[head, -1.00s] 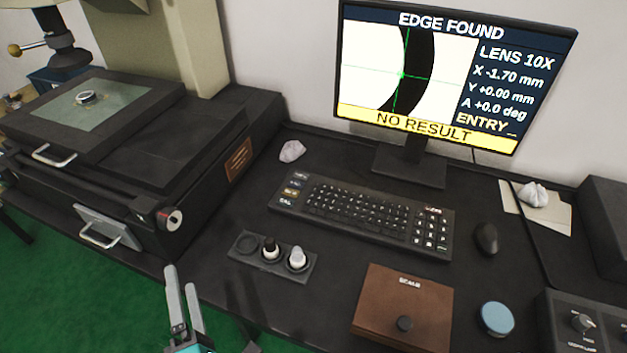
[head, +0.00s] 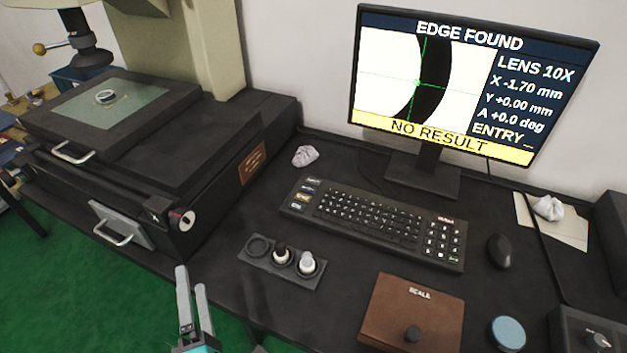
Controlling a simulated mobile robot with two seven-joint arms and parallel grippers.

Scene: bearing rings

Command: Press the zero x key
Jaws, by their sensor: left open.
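The black keyboard (head: 370,217) lies on the dark bench below the monitor. A column of differently coloured keys (head: 303,195) sits at its left end, with a number pad at its right end. The key labels are too small to read, so I cannot tell which is the zero x key. The monitor (head: 470,85) reads EDGE FOUND, LENS 10X, X -1.70 mm, Y +0.00 mm, A +0.0 deg, ENTRY and NO RESULT. My left gripper (head: 190,287) is open and empty at the bench's front edge, left of and nearer than the keyboard. My right gripper is not in view.
A lens holder (head: 252,260) with two lenses and a brown SCALE box (head: 410,315) lie in front of the keyboard. A mouse (head: 499,251) and a blue round pad (head: 508,333) are at right. The measuring stage (head: 150,120) with a ring (head: 105,97) stands at left.

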